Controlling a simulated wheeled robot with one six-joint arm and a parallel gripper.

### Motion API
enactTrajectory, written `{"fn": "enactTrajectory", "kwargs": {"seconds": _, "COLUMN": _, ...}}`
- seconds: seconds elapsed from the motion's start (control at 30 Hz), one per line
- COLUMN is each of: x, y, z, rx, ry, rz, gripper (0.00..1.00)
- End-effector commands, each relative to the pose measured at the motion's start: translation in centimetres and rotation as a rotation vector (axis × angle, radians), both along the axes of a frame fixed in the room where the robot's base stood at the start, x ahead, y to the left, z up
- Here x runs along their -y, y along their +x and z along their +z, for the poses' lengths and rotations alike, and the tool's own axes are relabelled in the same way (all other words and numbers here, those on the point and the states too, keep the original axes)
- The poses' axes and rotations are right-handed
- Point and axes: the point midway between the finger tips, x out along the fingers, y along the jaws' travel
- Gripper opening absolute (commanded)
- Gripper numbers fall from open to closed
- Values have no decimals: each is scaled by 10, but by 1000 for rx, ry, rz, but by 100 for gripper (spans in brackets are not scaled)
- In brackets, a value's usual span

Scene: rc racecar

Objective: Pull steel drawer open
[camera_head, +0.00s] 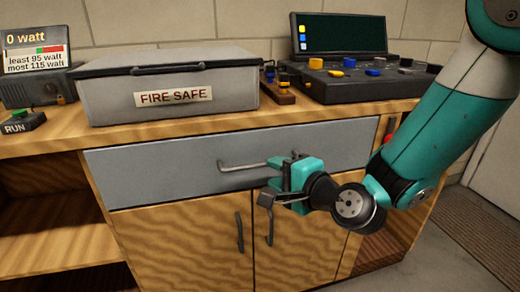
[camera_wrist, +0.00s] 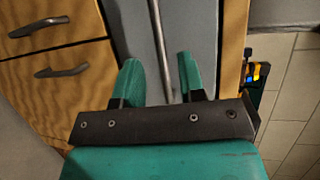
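The steel drawer (camera_head: 150,172) is a wide grey panel below the wooden worktop, and it looks shut. Its grey bar handle (camera_head: 240,165) runs sideways across the front; its right end is hidden behind my gripper (camera_head: 277,172). In the wrist view the drawer front (camera_wrist: 197,25) is a grey band, and the handle (camera_wrist: 163,50) runs between the two teal fingers of my gripper (camera_wrist: 159,65). The fingers are open, with a gap on each side of the bar. I cannot tell how deep the bar sits between them.
Two wooden doors (camera_head: 185,245) with dark handles are below the drawer. A grey fire safe box (camera_head: 170,100), a control console (camera_head: 350,80), a watt display (camera_head: 35,50) and a RUN button box (camera_head: 20,122) stand on the worktop (camera_head: 60,135). Open shelves are at the left.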

Motion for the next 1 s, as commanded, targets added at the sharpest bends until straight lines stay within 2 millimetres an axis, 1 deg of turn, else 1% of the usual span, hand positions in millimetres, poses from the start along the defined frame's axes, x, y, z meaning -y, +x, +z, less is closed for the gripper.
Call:
{"fn": "enactTrajectory", "kwargs": {"seconds": 0.03, "x": -9, "y": 7, "z": 2, "rx": -1, "ry": -2, "rz": 5, "gripper": 37}}
{"fn": "enactTrajectory", "kwargs": {"seconds": 0.1, "x": -17, "y": 18, "z": -1, "rx": 0, "ry": -1, "rz": 5, "gripper": 37}}
{"fn": "enactTrajectory", "kwargs": {"seconds": 0.3, "x": -33, "y": 40, "z": -9, "rx": 0, "ry": -1, "rz": 3, "gripper": 37}}
{"fn": "enactTrajectory", "kwargs": {"seconds": 0.5, "x": -39, "y": 47, "z": -12, "rx": -1, "ry": 0, "rz": 1, "gripper": 37}}
{"fn": "enactTrajectory", "kwargs": {"seconds": 0.7, "x": -39, "y": 47, "z": -12, "rx": -1, "ry": 0, "rz": 1, "gripper": 37}}
{"fn": "enactTrajectory", "kwargs": {"seconds": 0.73, "x": -39, "y": 47, "z": -12, "rx": -1, "ry": 0, "rz": 1, "gripper": 34}}
{"fn": "enactTrajectory", "kwargs": {"seconds": 0.77, "x": -38, "y": 47, "z": -12, "rx": -1, "ry": 0, "rz": 1, "gripper": 27}}
{"fn": "enactTrajectory", "kwargs": {"seconds": 0.8, "x": -38, "y": 47, "z": -12, "rx": -1, "ry": 0, "rz": 1, "gripper": 18}}
{"fn": "enactTrajectory", "kwargs": {"seconds": 0.87, "x": -38, "y": 47, "z": -12, "rx": -1, "ry": 0, "rz": 1, "gripper": 4}}
{"fn": "enactTrajectory", "kwargs": {"seconds": 0.9, "x": -38, "y": 47, "z": -12, "rx": -1, "ry": 0, "rz": 1, "gripper": 0}}
{"fn": "enactTrajectory", "kwargs": {"seconds": 1.0, "x": -38, "y": 47, "z": -12, "rx": -1, "ry": 0, "rz": 1, "gripper": 0}}
